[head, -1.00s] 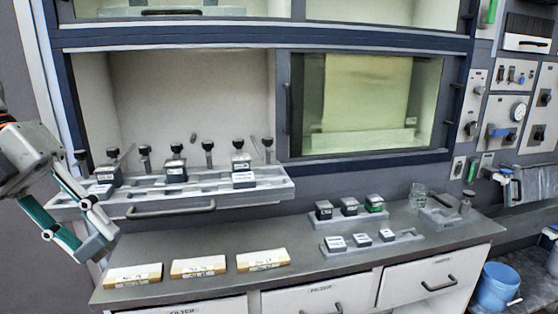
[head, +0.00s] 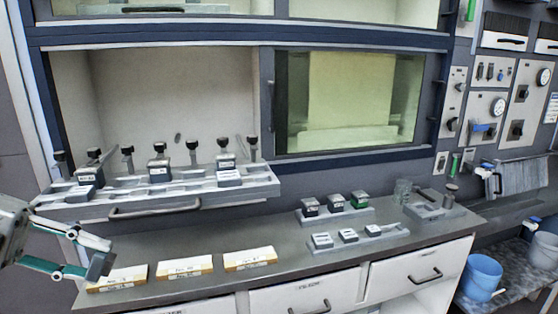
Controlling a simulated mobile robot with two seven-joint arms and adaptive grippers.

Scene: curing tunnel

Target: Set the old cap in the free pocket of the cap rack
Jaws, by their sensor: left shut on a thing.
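My left gripper (head: 98,262) is at the left, over the left end of the counter by the leftmost labelled card. It is shut on a small grey thing, which I take to be the old cap; it is hard to tell from the fingertips. On the counter to the right, a low grey rack (head: 320,250) holds three small dark blocks with white tops, with a free place at its right end (head: 396,230). Behind it another grey rack (head: 368,214) holds two black-and-white blocks and a green one (head: 359,200). Which is the cap rack cannot be told. My right gripper is not in view.
A grey pulled-out tray (head: 240,190) with black-knobbed posts juts over the counter's back left. Three labelled cards (head: 185,267) lie along the front left. The counter's middle (head: 285,235) is clear.

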